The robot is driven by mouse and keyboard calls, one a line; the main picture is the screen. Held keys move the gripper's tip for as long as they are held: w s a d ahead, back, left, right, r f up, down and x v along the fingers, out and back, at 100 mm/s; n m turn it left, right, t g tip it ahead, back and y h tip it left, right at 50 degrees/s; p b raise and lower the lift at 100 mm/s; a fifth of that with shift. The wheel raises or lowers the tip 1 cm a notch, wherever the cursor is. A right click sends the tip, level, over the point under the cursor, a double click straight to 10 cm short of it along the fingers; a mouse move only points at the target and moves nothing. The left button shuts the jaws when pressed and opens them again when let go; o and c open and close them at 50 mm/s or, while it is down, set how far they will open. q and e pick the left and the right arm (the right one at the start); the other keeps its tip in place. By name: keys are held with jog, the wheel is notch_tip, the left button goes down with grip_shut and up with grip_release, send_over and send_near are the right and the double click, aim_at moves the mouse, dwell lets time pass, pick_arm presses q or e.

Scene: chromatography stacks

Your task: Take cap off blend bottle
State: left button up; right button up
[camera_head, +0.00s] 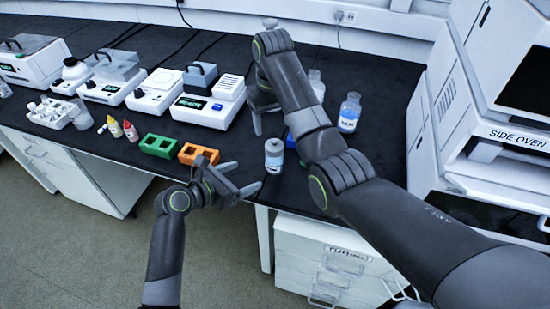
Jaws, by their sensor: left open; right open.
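A small clear bottle with a grey cap and a pale blue label (274,158) stands upright near the bench's front edge. It may be the blend bottle, but its label is too small to read. My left gripper (248,174) is open and empty, low at the front edge, with its fingers pointing right toward this bottle and apart from it. My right gripper (264,112) is open above the bench, behind and above the bottle, with one finger pointing down. My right arm hides part of the bench and part of that gripper.
Another labelled bottle (349,113) and a clear bottle (317,86) stand right of my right arm. A blue block (290,141) is partly hidden. Orange (198,154) and green (159,145) racks lie left. White instruments (208,104) line the back; the side oven (490,120) bounds the right.

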aim_at(268, 166)
pick_arm(q)
jog(key=x, duration=1.3)
jog(key=c, duration=1.3)
jog(key=o, duration=1.3)
jog(key=shift+c, duration=0.2)
